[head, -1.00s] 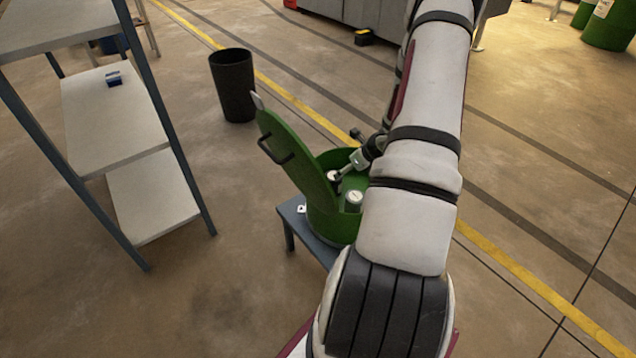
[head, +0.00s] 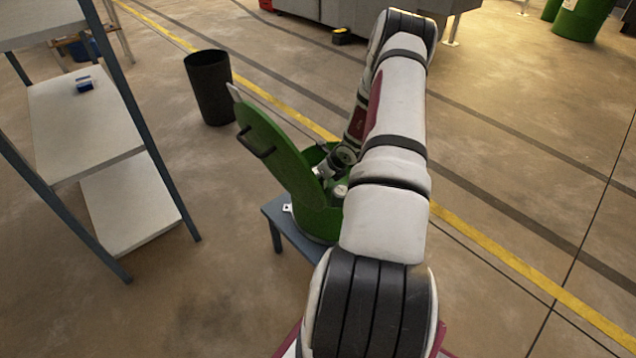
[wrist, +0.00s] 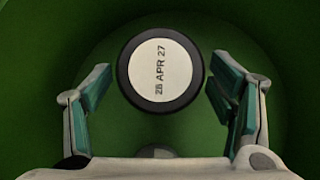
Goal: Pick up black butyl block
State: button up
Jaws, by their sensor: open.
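A black round block (wrist: 125,79) with a white label reading "28 APR 27" sits inside the green tub in the wrist view. I take it to be the black butyl block. My gripper (wrist: 160,92) is open, with one finger on each side of the block and a gap at both sides. In the head view the green washer tub (head: 318,222) has its lid (head: 278,150) tilted open. The gripper reaches into the tub and is mostly hidden there by the lid and my arm. A white-topped item (head: 341,190) shows in the tub.
The tub stands on a low blue-grey table (head: 277,212). A shelf unit (head: 85,125) with a small blue item (head: 84,85) is at left. A black bin (head: 208,88) stands behind. Tub walls surround the gripper; open floor lies right.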

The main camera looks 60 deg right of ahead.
jog(key=shift+x, duration=0.8)
jog(key=c, duration=1.5)
jog(key=shift+r, duration=0.15)
